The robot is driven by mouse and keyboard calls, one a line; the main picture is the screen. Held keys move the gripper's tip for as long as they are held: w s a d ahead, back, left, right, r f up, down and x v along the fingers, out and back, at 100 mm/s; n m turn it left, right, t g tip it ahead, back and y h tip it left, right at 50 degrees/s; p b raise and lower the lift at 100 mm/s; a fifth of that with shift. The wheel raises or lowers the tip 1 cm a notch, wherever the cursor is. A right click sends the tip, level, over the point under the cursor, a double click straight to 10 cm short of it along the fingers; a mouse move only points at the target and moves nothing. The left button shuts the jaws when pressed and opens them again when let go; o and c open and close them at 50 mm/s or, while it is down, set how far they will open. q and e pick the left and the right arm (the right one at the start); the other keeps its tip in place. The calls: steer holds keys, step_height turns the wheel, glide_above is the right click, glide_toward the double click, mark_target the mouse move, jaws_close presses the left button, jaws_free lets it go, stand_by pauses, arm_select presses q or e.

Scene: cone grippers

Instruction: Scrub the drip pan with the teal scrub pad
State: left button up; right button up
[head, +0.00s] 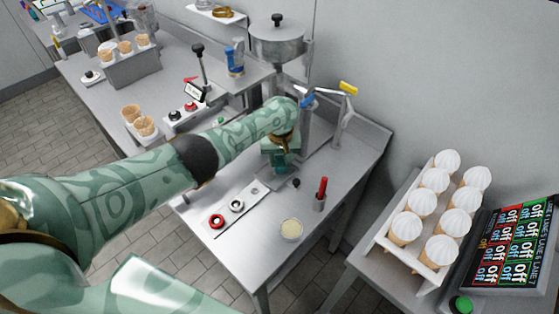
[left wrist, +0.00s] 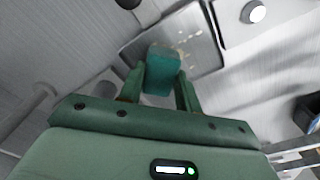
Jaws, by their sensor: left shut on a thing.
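My left gripper (head: 280,160) is over the middle steel table in the head view, beneath the end of my green arm. In the left wrist view its two fingers (left wrist: 160,88) are shut on the teal scrub pad (left wrist: 162,68). The drip pan (left wrist: 203,52) is a flat grey metal plate with pale spots, lying right under and beyond the pad. I cannot tell whether the pad touches it. In the head view my gripper and arm hide most of the pan and the pad. My right gripper is not in view.
A red-handled tool in a holder (head: 321,194) and a cream-topped tub (head: 291,230) stand nearer on the table. Taps (head: 343,115) rise behind. A rack of white-topped cones (head: 437,210) and an on/off board (head: 508,243) are at right.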

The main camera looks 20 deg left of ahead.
mark_target(283, 161)
arm_select(q)
steer(key=r+p, duration=0.1)
steer(key=r, duration=0.1)
steer(key=r+p, duration=0.4)
steer(key=shift+w+d+r, duration=0.1)
steer(key=shift+w+d, duration=0.2)
steer(key=shift+w, duration=0.05)
steer(key=shift+r+p, duration=0.15)
steer(key=shift+p, duration=0.25)
steer(key=shift+s+a, duration=0.1)
step_height(283, 161, up, 3)
steer(key=p, duration=0.3)
steer(key=shift+f, duration=0.2)
